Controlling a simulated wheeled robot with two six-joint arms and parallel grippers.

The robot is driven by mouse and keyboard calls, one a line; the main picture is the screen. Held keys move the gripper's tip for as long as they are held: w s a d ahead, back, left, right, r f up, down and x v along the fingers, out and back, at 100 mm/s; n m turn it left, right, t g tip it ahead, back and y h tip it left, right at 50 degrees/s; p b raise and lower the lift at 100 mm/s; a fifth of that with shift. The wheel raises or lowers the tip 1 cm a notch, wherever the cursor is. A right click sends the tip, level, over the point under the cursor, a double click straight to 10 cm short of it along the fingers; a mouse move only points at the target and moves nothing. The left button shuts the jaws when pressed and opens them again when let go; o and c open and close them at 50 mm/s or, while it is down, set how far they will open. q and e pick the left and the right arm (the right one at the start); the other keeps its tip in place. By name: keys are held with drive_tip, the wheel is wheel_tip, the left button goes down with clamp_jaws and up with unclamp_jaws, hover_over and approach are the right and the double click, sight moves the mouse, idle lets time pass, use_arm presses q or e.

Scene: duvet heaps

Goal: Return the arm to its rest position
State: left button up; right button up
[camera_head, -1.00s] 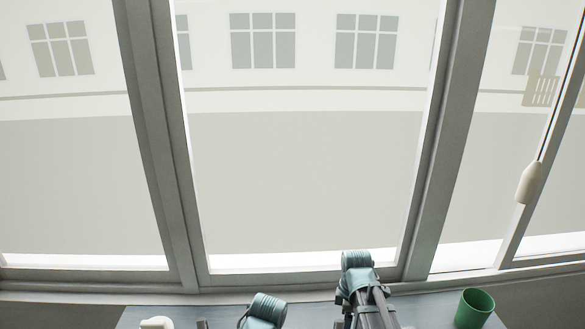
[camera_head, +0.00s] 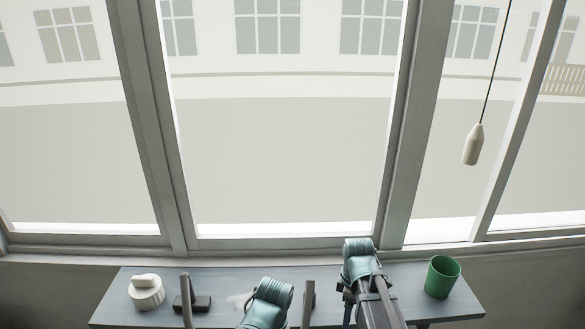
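Two teal-jointed parts of my arms show at the bottom edge. One is a teal rounded joint left of centre, low over the table. The other is a teal joint right of centre, with grey links running down out of the picture. Neither gripper can be made out, and no fingertips show clearly. I cannot tell whether either gripper holds anything.
A grey-blue table (camera_head: 445,309) stands below a large window (camera_head: 290,160). On it are a green cup (camera_head: 442,277), a white lidded pot (camera_head: 146,291) and a dark block (camera_head: 201,303). Two dark upright posts (camera_head: 186,300) rise nearby. A white pendant (camera_head: 473,145) hangs at right.

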drive_tip(key=s+a+f+m+b, duration=0.3)
drive_tip(key=s+f+b, duration=0.1)
drive_tip(key=f+b, duration=0.3)
drive_tip(key=s+a+f+m+b, duration=0.3)
drive_tip(key=s+f+b, duration=0.1)
drive_tip(key=f+b, duration=0.3)
drive_tip(key=s+a+f+m+h+b, duration=0.1)
drive_tip(key=s+a+f+m+b, duration=0.2)
drive_tip(key=s+f+m+b, duration=0.1)
wheel_tip(320, 180, down, 3)
drive_tip(key=s+b, duration=0.1)
drive_tip(key=b, duration=0.1)
drive_tip(key=shift+a+f+b, duration=0.15)
drive_tip(key=shift+a+b, duration=0.1)
drive_tip(key=shift+b, duration=0.15)
drive_tip(key=shift+c, duration=0.3)
